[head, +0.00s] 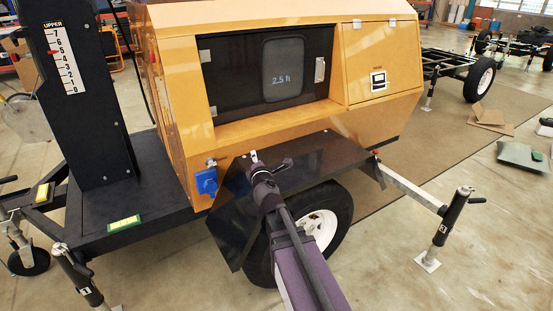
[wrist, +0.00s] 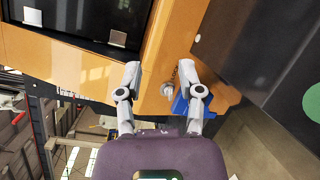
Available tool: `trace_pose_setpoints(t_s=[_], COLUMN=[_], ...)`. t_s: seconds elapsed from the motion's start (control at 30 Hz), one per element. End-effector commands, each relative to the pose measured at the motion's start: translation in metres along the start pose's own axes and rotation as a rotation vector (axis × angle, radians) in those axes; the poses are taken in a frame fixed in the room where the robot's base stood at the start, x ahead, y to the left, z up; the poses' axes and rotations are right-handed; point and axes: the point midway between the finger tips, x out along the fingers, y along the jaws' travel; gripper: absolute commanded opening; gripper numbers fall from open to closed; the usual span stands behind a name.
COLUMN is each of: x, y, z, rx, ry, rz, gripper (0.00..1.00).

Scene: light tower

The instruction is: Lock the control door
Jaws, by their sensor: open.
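The yellow cabinet (head: 270,118) of the light tower has a dark recessed panel (head: 225,70) with a window marked in light writing. To its right is a closed-looking yellow door (head: 370,50) with a black-framed latch (head: 378,81). No label tells me which is the control door; whether it is locked cannot be seen. My gripper (head: 254,157) is low in front of the cabinet, below the dark panel. In the wrist view, my gripper (wrist: 158,72) is open with fingers apart, holding nothing. A small round metal fitting (wrist: 167,89) shows near its right finger.
A blue socket box (head: 206,181) sticks out at the cabinet's lower left, close to the right finger in the wrist view (wrist: 182,106). The dark fender (head: 335,150) and wheel (head: 335,205) lie under my arm. The black mast (head: 85,100) stands left.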

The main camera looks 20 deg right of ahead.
Motion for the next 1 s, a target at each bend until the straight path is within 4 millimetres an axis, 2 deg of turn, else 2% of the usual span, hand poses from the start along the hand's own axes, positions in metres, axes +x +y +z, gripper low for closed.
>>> trace_pose_setpoints(t_s=[0.03, 0.5, 1.0], x=[-0.002, -0.02, -0.049], y=[0.005, 0.007, 0.004], z=[0.005, 0.035, 0.053], rx=[0.019, 0.203, 0.386], ry=[-0.013, -0.141, -0.252], rz=[-0.017, -0.204, -0.427], gripper=[0.49, 0.49, 0.49])
